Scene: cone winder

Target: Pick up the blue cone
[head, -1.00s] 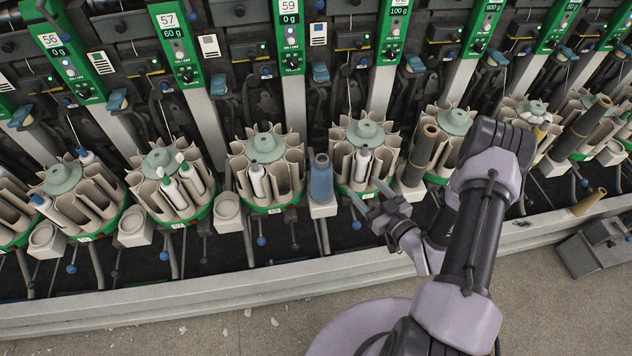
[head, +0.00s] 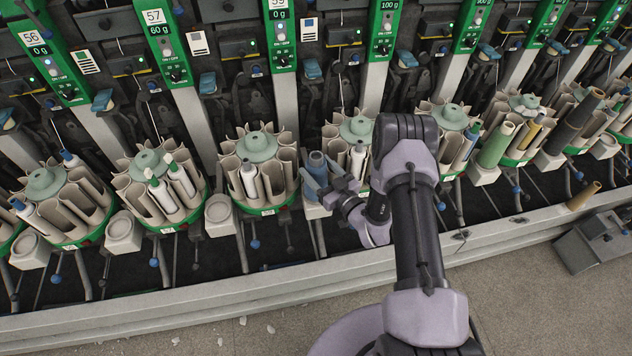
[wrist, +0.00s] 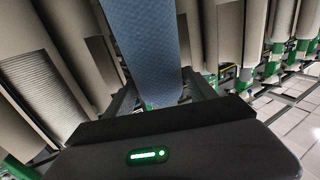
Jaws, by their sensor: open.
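The blue cone (head: 316,166) stands upright on a pale block at the front of the winder, between two round bobbin magazines. My gripper (head: 322,179) is at the cone, with its open fingers reaching to either side of it. In the wrist view the cone (wrist: 146,45) appears as a blue textured column between the two dark fingers (wrist: 160,98). I see no clear sign of the fingers pressing on it. In the head view the gripper partly covers the cone's lower part.
Magazines with grey-green caps stand close on both sides, one at the left (head: 258,148) and one at the right (head: 357,130). A green cone (head: 495,146) stands farther right.

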